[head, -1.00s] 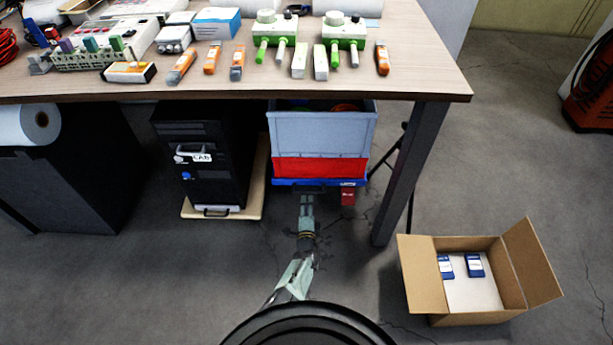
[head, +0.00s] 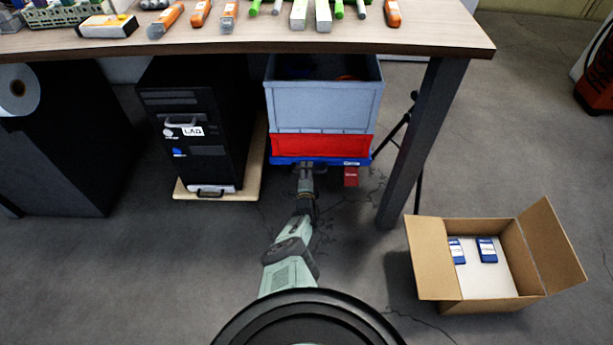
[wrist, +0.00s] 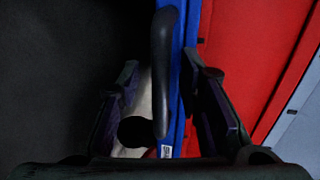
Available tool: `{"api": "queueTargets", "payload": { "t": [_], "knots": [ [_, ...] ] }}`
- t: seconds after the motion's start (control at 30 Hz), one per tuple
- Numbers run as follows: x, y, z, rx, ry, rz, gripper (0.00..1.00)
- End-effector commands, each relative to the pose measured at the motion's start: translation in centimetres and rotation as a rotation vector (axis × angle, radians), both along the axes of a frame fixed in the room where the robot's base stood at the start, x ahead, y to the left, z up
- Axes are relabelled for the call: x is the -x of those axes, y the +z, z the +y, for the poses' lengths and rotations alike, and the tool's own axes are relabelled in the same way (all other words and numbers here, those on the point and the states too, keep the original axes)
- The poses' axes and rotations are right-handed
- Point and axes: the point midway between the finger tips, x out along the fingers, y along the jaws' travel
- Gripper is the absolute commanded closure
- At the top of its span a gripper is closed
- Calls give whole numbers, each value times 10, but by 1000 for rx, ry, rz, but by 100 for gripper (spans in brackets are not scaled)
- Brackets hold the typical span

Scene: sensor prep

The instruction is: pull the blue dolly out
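The blue dolly (head: 281,160) is under the table, its front edge facing me. It carries a red crate section (head: 320,145) with a grey crate (head: 322,105) above. In the wrist view, the dolly's blue edge (wrist: 188,50) runs upright, with a black handle (wrist: 164,70) along it. My gripper (head: 305,168) is at the dolly's front in the head view. In the wrist view, my gripper (wrist: 162,78) is open, one finger on each side of the handle. I see a gap between the handle and the left finger; contact on the right is unclear.
A black computer tower (head: 195,130) stands on a wooden board (head: 255,165) left of the dolly. A table leg (head: 412,145) and a thin black stand are to the right. An open cardboard box (head: 435,260) lies farther right. A red piece (head: 351,177) hangs below the dolly's edge.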

Motion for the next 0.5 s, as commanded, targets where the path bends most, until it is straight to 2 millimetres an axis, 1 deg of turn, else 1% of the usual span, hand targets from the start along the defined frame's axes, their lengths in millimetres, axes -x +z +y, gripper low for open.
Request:
{"api": "queueTargets", "payload": {
  "t": [0.1, 0.37, 0.5],
  "knots": [
    [-4, -1, 0, -1, 0, 0, 67],
    [-4, 0, 0, 0, 0, 0, 67],
    [-4, 0, 0, 0, 0, 0, 77]
  ]
}}
